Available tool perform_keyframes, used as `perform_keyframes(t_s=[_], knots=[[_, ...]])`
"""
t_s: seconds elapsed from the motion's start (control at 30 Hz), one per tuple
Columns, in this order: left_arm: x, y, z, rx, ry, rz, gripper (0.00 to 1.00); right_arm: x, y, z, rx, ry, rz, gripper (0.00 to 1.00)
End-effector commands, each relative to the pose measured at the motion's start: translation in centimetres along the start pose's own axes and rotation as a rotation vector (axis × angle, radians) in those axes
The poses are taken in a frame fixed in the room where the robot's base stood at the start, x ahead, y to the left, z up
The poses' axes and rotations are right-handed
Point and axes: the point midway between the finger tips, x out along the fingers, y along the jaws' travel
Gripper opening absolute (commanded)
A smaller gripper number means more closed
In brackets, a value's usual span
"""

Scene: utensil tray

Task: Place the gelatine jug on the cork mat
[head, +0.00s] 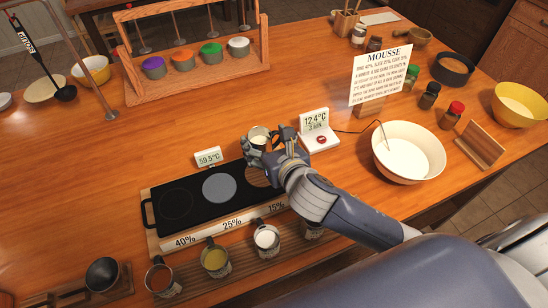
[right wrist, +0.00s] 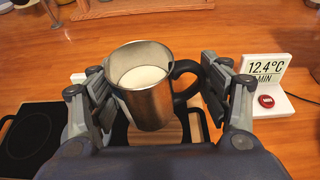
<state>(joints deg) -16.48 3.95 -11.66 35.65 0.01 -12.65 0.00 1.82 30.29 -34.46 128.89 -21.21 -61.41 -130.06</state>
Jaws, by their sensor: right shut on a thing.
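My right gripper (head: 266,142) is shut on a steel jug (head: 259,132) with a black handle and pale contents. In the right wrist view the jug (right wrist: 149,104) is roughly upright between the fingers (right wrist: 160,88), with its handle at the right. I see no label on it. The round brown cork mat (head: 257,178) lies at the right end of the black plate, partly hidden by my gripper. In the head view the jug shows beyond the mat, apparently above table level. My left gripper is not in view.
The black plate (head: 176,203) has two round zones beside the mat. Several jugs, including a brown-filled one (head: 160,278) and a yellow-filled one (head: 215,259), stand along the front. A 12.4°C display (head: 318,131) stands close right of my gripper; a white bowl (head: 408,150) is farther right.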

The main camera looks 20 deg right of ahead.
Motion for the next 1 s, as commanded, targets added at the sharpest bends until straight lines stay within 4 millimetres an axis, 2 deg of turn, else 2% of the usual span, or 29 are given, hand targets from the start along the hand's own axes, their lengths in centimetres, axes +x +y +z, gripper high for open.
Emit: perform_keyframes(t_s=[0.03,0.1,0.23,0.33,0.43,0.63,0.77,0.9,0.93,1.0], knots=[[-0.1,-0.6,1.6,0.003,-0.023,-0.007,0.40,0.4,0.0,-1.0,0.002,0.003,-0.002,0.37],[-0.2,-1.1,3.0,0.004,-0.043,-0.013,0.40,0.8,0.0,-1.9,0.001,0.002,-0.001,0.37],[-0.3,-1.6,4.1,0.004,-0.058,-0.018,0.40,1.3,0.0,-2.9,0.001,-0.002,-0.001,0.37],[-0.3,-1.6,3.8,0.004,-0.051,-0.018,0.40,1.7,0.0,-4.2,0.001,0.002,0.000,0.37],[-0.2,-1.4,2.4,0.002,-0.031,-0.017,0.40,2.3,-0.1,-5.5,0.002,0.001,-0.002,0.37],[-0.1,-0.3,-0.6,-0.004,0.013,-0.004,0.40,2.7,0.0,-6.2,0.001,-0.004,0.001,0.37],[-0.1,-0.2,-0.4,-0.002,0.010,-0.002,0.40,2.6,0.0,-6.2,0.000,-0.004,0.001,0.37],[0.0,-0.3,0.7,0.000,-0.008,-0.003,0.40,2.8,0.0,-6.5,0.000,-0.003,0.001,0.37],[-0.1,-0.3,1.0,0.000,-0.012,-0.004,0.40,2.8,0.0,-6.5,0.000,-0.002,0.001,0.78],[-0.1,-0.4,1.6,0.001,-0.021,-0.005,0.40,2.8,0.0,-6.5,0.001,-0.002,0.001,0.91]])
